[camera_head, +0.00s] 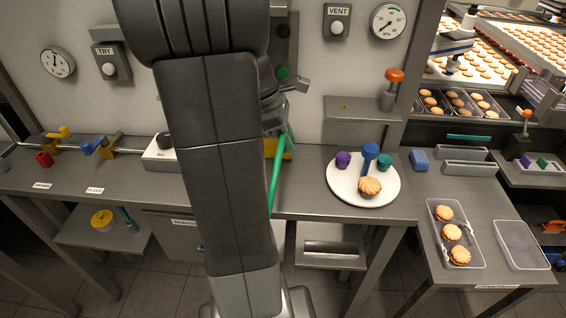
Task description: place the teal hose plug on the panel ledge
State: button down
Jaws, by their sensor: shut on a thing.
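My gripper (282,127) is at the middle of the view, mostly hidden behind my own arm. It is shut at the upper end of a teal hose (274,178), which slants down past the bench's front edge. The teal hose plug at that end is hidden or too small to make out between the jaws. The grey panel ledge (360,113) juts from the wall to the right of my gripper, apart from it. It has a small yellow spot on top and an orange-capped valve at its right end.
A white plate (346,199) with a pie and purple, blue and teal pieces stands on the bench below the ledge. A tray (431,213) of pies and an empty clear tray (520,244) lie at right. A dark wall panel (284,42) is behind my gripper.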

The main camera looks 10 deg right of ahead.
notch_tip(320, 180, down, 9)
jog(key=shift+s+r, duration=0.1)
dwell(0.3)
jog(key=shift+f, duration=0.2)
jog(key=c, duration=1.2)
grip_release()
jog(key=shift+o, duration=0.2)
jog(key=shift+r, duration=0.1)
jog(key=shift+r, duration=0.25)
jog(key=v, duration=1.2)
